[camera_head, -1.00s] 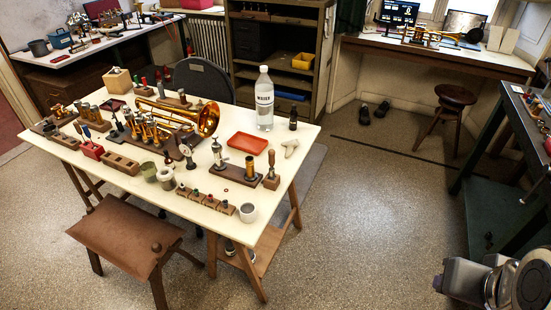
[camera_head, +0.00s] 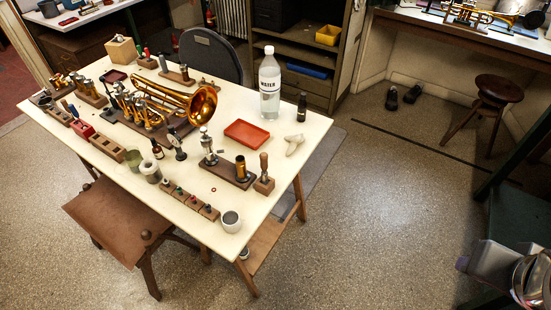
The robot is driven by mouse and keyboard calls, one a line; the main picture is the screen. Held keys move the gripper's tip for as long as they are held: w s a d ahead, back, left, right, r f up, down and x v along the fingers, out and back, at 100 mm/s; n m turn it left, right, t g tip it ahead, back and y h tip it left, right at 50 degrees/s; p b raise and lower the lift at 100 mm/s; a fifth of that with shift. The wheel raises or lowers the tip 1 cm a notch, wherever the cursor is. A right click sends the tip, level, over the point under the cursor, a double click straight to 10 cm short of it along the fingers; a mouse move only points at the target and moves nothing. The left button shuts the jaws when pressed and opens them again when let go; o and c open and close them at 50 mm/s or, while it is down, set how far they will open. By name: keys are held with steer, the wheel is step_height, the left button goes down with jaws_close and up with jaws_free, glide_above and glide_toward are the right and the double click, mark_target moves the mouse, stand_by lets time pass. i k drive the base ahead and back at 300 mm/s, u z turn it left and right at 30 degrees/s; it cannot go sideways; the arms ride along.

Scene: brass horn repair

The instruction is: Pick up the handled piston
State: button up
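A wooden-handled piece (camera_head: 264,172) stands upright in a small wooden block at the right front of the cream worktable. My gripper is not in view.
The worktable (camera_head: 290,200) has a water bottle (camera_head: 269,82), a red tray (camera_head: 246,133) and a white cup (camera_head: 231,221). A brown stool (camera_head: 125,220) stands at its front. Floor (camera_head: 390,220) is free on the right; metal equipment (camera_head: 530,285) stands lower right.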

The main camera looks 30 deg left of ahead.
mark_target(263, 156)
steer(key=i, duration=2.4)
steer(key=u, duration=2.75)
